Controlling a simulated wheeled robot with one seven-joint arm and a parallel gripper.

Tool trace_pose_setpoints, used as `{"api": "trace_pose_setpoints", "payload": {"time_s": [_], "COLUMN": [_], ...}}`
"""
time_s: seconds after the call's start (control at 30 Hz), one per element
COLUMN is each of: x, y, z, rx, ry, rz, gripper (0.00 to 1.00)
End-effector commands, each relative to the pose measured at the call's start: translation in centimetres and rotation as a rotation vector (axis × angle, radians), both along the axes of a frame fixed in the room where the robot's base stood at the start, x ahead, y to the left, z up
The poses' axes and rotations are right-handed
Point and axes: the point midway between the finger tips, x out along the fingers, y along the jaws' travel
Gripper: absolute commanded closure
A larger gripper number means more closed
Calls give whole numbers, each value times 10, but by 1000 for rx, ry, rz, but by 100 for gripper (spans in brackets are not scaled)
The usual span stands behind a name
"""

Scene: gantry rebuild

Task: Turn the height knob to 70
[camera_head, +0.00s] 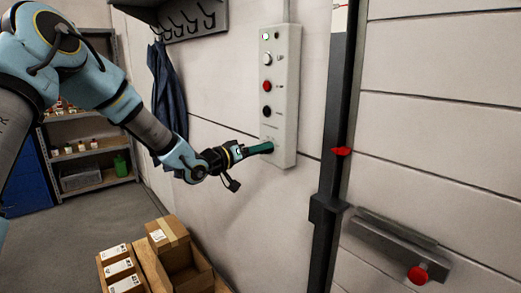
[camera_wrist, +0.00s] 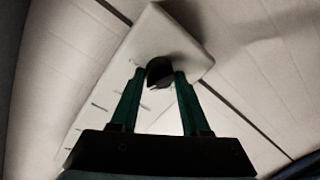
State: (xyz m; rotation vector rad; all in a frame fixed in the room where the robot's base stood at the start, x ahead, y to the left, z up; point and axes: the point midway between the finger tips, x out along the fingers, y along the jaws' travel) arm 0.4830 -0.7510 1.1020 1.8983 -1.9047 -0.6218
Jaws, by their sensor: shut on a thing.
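The control box (camera_head: 287,60) is a tall light grey panel on the wall, with a white button, a red button and a black round control down its face. At its lower end my gripper (camera_head: 268,148) reaches the panel and hides the knob in the head view. In the wrist view the height knob (camera_wrist: 159,71) is dark and round and sits between the two green fingertips. My gripper (camera_wrist: 158,78) is shut on it. Scale marks show on the panel (camera_wrist: 150,30) beside the knob, but their numbers and the knob's setting are too small to read.
A dark vertical rail (camera_head: 335,130) with a red pointer (camera_head: 342,151) stands right of the box. A grey bracket with a red knob (camera_head: 418,274) is at lower right. Cardboard boxes (camera_head: 170,255) stand below my arm. A dark coat (camera_head: 167,95) hangs at left.

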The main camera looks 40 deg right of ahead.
Motion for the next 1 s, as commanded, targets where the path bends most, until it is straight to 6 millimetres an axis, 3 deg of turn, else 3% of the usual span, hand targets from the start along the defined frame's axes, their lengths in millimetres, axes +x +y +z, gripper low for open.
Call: {"api": "trace_pose_setpoints", "payload": {"time_s": [0.17, 0.2, 0.4, 0.77, 1.0], "x": [-1, -1, 0, 1, 3], "y": [0, 0, 0, 5, 45], "z": [-1, -1, 0, 0, -1], "rx": [2, 2, 1, 0, 1], "ry": [0, 0, -1, -2, -4], "rz": [-1, -1, -1, 1, 4], "gripper": [100, 49, 27, 25, 25]}}
